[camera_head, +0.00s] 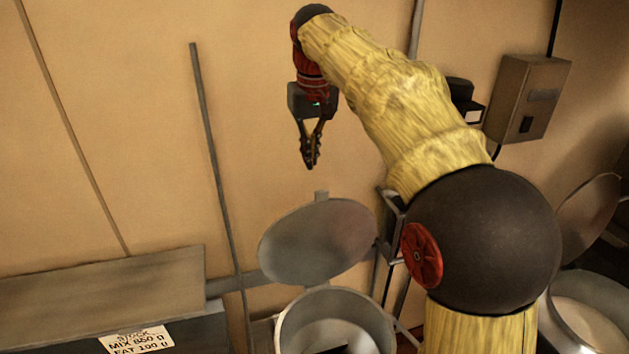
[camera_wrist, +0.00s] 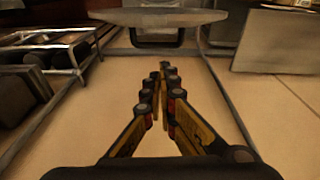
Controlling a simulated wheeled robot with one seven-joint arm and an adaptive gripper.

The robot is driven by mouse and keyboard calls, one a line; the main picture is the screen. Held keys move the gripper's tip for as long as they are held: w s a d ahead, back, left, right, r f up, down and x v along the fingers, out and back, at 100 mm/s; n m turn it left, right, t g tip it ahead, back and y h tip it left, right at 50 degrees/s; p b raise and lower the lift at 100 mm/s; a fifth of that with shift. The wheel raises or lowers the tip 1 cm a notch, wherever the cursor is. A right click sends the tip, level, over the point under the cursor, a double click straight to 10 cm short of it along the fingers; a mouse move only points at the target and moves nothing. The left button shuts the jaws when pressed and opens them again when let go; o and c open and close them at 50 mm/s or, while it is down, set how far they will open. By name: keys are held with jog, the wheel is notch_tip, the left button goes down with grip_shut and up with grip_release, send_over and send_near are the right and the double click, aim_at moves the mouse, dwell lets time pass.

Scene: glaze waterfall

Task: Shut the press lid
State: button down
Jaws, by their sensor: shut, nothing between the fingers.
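A round grey lid (camera_head: 318,240) stands raised and tilted open behind a round grey vessel (camera_head: 335,308), with a small tab at its top. I cannot tell for certain that this is the press lid, since a second lidded vessel stands at the right. My gripper (camera_head: 311,163) points down above the raised lid, apart from it, with its fingers together and nothing between them. In the wrist view, my gripper (camera_wrist: 163,70) also shows closed, and a lid (camera_wrist: 157,16) with a dark handle (camera_wrist: 157,38) lies beyond the fingertips. The vessel's lower part is cut off by the frame.
At the right, another raised lid (camera_head: 590,215) stands behind another vessel (camera_head: 598,310). A grey bench or chest (camera_head: 100,285) with a paper label (camera_head: 136,340) is at the lower left. A wall box (camera_head: 527,98) hangs at the right. A rack (camera_wrist: 55,58) shows in the wrist view.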

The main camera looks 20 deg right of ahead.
jog(key=s+f, duration=0.2)
jog(key=f, duration=0.1)
jog(key=s+f+p, duration=0.1)
jog(key=f, duration=0.1)
jog(key=shift+d+f, duration=0.15)
jog(key=shift+f, duration=0.15)
jog(key=shift+f+b, duration=0.1)
jog(key=shift+b, duration=0.25)
